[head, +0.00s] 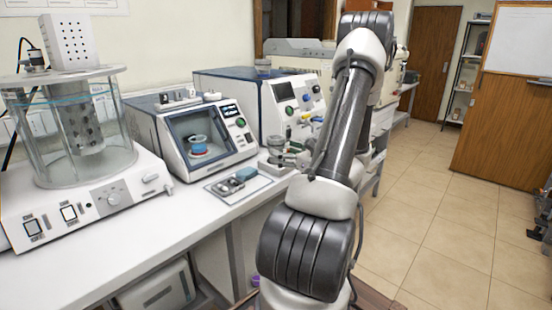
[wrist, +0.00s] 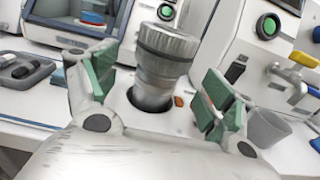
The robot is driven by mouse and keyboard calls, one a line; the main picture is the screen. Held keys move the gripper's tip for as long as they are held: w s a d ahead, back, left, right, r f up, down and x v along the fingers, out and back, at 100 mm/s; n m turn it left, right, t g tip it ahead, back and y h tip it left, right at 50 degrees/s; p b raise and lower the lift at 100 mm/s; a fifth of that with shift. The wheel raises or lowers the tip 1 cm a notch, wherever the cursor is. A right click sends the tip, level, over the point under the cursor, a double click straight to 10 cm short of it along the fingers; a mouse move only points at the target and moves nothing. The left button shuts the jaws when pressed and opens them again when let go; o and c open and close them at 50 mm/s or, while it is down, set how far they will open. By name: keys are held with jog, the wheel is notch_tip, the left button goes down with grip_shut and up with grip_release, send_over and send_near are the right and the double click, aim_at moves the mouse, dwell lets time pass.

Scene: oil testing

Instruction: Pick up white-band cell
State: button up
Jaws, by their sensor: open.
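A grey metal cell with a wide ridged cap (wrist: 166,45) stands upright in a round dark recess of a white base in the wrist view. No white band can be made out on it. My gripper (wrist: 155,86) is open, with its green-padded fingers spread on either side of the cell. Clear gaps show between the pads and the cell. In the head view, a small grey cap (head: 276,144) shows beside my arm, which hides most of that spot. A blue and red round piece (head: 198,146) sits inside the windowed tester.
The windowed tester (head: 168,112) and a white machine with knobs (head: 309,125) stand behind. A mat (wrist: 50,88) with dark items lies left of the recess. A grey cup (wrist: 268,130) is close to the right finger. A glass bath (head: 112,125) stands far left.

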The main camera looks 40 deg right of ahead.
aim_at(282, 151)
jog(key=w, duration=0.4)
jog(key=shift+a, duration=0.15)
jog(key=c, duration=1.3)
jog(key=shift+c, duration=0.2)
notch_tip(282, 151, up, 10)
jog(key=shift+f, duration=0.1)
